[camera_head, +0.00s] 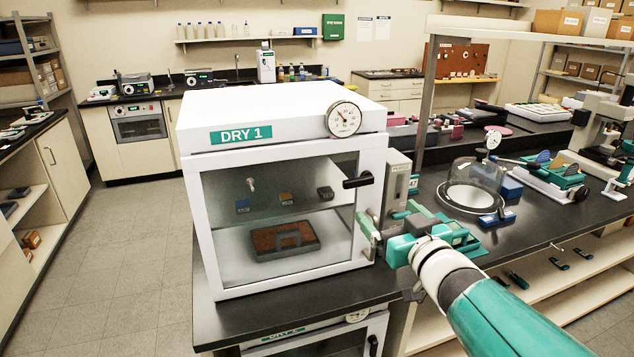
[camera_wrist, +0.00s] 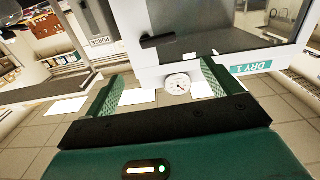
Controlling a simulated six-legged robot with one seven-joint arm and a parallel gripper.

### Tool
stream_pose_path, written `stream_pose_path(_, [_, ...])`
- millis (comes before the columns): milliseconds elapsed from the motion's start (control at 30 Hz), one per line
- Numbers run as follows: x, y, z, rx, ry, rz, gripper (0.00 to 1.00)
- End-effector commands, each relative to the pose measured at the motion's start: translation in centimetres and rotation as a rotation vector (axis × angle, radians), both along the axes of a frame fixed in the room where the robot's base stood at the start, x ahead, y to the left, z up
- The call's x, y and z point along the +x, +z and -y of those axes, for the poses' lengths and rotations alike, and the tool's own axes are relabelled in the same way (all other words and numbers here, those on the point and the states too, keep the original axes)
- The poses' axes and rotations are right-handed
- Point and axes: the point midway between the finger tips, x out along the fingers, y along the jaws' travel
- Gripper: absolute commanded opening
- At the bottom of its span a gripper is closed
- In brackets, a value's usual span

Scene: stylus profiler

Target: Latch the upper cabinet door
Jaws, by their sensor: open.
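The upper cabinet (camera_head: 290,105) is a white box labelled DRY 1 on the black counter. Its glazed, white-framed door (camera_head: 205,235) lies close against the front; I cannot tell whether it is fully seated. The black door handle (camera_head: 358,181) lies about horizontal at the door's right edge. It also shows in the wrist view (camera_wrist: 158,40), where the cabinet appears upside down. My gripper (camera_head: 388,222) is open and empty, in front of the cabinet's right side, below and right of the handle in the head view. Its green fingers (camera_wrist: 160,85) stand wide apart in the wrist view.
A round dial gauge (camera_head: 344,119) sits on the cabinet's upper front, above the handle. A grey purge box (camera_head: 396,185) stands right of the cabinet. A lower cabinet (camera_head: 320,340) is under the counter. A bell jar (camera_head: 474,185) stands on the right bench. Floor at left is clear.

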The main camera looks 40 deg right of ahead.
Motion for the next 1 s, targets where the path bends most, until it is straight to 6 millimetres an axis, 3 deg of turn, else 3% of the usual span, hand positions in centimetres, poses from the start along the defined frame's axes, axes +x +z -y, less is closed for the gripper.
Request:
stream_pose_path(700, [11.0,-0.1,3.0,0.001,0.001,-0.002,0.90])
stream_pose_path(1000, [12.1,0.0,3.3,0.000,0.000,0.000,0.90])
